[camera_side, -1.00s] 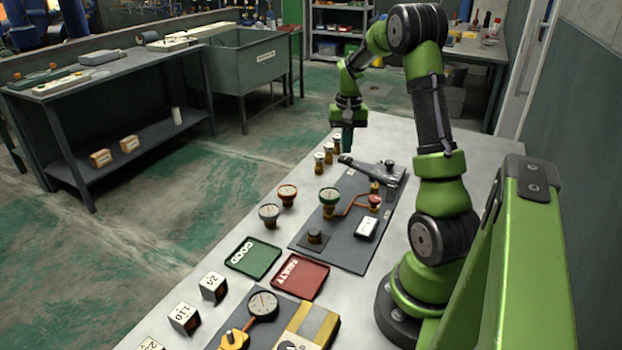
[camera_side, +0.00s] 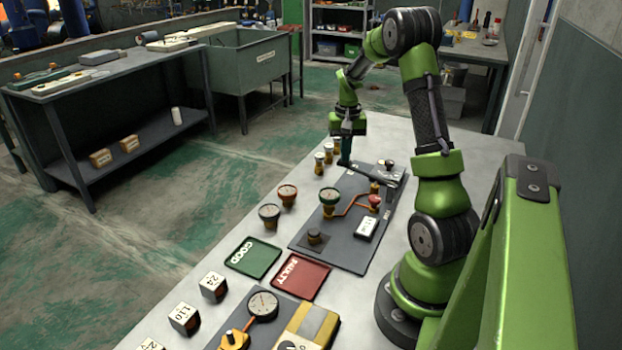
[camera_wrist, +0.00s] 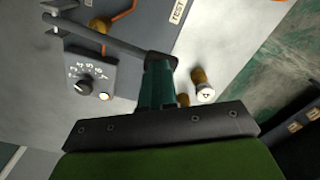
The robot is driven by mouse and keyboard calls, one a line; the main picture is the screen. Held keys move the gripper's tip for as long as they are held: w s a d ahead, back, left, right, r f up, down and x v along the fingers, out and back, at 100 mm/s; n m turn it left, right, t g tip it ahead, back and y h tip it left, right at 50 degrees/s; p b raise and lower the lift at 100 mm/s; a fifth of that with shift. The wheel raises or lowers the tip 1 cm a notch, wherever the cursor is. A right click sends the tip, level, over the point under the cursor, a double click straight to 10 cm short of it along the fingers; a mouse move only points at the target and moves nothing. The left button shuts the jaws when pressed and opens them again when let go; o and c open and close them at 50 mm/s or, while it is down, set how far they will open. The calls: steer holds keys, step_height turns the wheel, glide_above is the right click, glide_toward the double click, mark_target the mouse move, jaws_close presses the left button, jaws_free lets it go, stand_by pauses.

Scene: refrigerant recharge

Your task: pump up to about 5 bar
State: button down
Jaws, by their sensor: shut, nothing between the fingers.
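A grey pump lever (camera_side: 378,174) lies across the far end of the dark test board (camera_side: 345,250). In the wrist view the lever (camera_wrist: 120,38) runs from upper left to my fingertips. My gripper (camera_side: 345,161) is shut and empty, pointing down at the lever's free end. In the wrist view its green fingers (camera_wrist: 158,82) overlap that end; whether they press on it I cannot tell.
Small brass fittings with white tops (camera_side: 320,163) stand just left of the lever. Green (camera_side: 253,257) and red (camera_side: 300,276) trays lie nearer. A numbered dial panel (camera_wrist: 90,80) shows beside the lever.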

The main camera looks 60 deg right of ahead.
steer(key=shift+s+f, duration=0.15)
steer(key=shift+f, duration=1.25)
steer(key=shift+r, duration=2.65)
steer(key=shift+f, duration=1.85)
steer(key=shift+r, duration=1.8)
step_height(320, 180, up, 5)
steer(key=shift+r, duration=0.1)
